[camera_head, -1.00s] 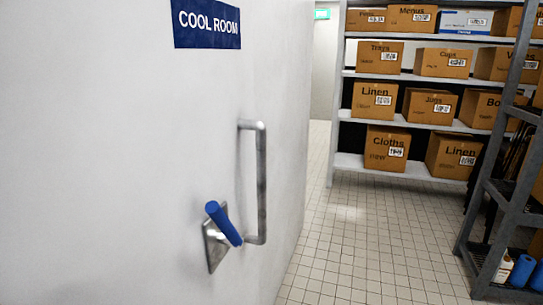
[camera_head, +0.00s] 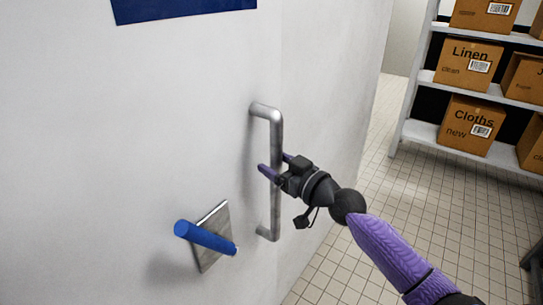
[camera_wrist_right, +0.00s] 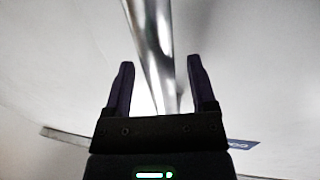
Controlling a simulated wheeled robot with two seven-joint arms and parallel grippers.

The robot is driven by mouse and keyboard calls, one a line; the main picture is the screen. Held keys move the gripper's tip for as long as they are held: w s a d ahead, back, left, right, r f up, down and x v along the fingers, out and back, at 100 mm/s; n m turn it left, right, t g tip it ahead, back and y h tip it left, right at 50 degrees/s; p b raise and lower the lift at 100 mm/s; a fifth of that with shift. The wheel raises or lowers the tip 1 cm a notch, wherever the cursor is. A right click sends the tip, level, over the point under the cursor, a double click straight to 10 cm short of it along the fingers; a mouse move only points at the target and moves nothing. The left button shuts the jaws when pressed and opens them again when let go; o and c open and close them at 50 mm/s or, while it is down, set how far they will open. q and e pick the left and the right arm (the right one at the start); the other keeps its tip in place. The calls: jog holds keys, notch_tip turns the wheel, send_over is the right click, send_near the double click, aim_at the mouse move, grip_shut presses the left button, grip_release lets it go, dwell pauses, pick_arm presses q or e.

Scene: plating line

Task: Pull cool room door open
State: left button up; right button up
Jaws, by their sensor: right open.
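The white cool room door (camera_head: 130,120) fills the left of the head view. Its vertical metal pull handle (camera_head: 276,140) stands out from the door near its right edge. The handle also shows in the right wrist view (camera_wrist_right: 150,40), running between the fingers. A blue lever (camera_head: 205,238) on a metal plate sits lower left of the handle. My right gripper (camera_head: 272,164) is open, with its fingers on either side of the handle bar at about mid-height. It also shows in the right wrist view (camera_wrist_right: 162,85). My left gripper is not in view.
A shelf rack (camera_head: 425,100) with cardboard boxes (camera_head: 466,125) stands at the back right. Tiled floor (camera_head: 375,185) between door and rack is clear. A dark blue sign (camera_head: 180,8) is on the door, cut off at the top.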

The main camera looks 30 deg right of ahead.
jog(key=shift+w+a, duration=0.15)
jog(key=shift+w, duration=0.45)
jog(key=shift+w+a, duration=0.15)
jog(key=shift+w, duration=0.4)
grip_shut()
dwell(0.6)
